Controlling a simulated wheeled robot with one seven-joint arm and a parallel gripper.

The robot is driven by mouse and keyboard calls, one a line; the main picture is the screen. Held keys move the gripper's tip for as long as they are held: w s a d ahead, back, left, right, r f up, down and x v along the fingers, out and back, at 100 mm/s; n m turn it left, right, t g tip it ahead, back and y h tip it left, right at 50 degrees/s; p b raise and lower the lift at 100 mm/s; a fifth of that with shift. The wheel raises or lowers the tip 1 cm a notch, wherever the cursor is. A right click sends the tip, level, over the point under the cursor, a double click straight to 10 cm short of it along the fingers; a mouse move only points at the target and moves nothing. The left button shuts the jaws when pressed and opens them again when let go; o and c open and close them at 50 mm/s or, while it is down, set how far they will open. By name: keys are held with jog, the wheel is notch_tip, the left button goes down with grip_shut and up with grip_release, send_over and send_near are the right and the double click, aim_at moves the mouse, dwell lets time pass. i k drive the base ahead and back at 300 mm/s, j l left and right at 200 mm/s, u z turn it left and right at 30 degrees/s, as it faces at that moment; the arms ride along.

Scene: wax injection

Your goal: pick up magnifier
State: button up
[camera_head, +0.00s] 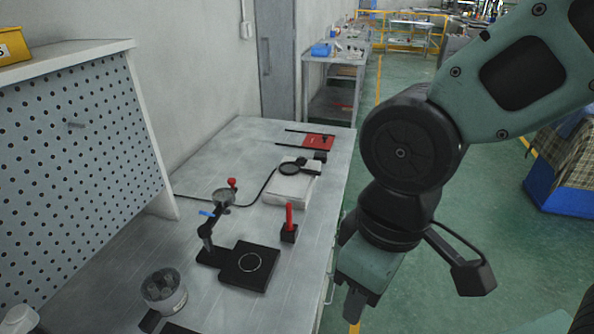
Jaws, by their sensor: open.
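A black magnifier (290,169) with a round lens lies on top of a white box or stack (290,190) near the right edge of the grey workbench (215,255). Its handle points to the right. My gripper (355,303) hangs pointing down just right of the bench's right edge, nearer the camera than the magnifier and apart from it. It is open with nothing seen in it; its fingertips are partly hard to make out.
A black stand with a clear disc (224,197), a black square plate (249,266), a red stick in a black block (289,222) and a glass jar (163,291) stand on the bench. A red item (319,141) lies behind the magnifier. A pegboard (80,150) borders the left.

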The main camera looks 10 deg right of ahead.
aim_at(287, 168)
jog(key=i+l, duration=0.1)
jog(key=l, duration=1.1)
jog(key=i+l, duration=0.45)
jog(key=l, duration=0.15)
jog(key=i+l, duration=0.45)
jog(key=l, duration=0.15)
jog(key=i+j, duration=0.15)
jog(key=i, duration=0.3)
jog(key=i+j, duration=0.2)
jog(key=i, duration=0.3)
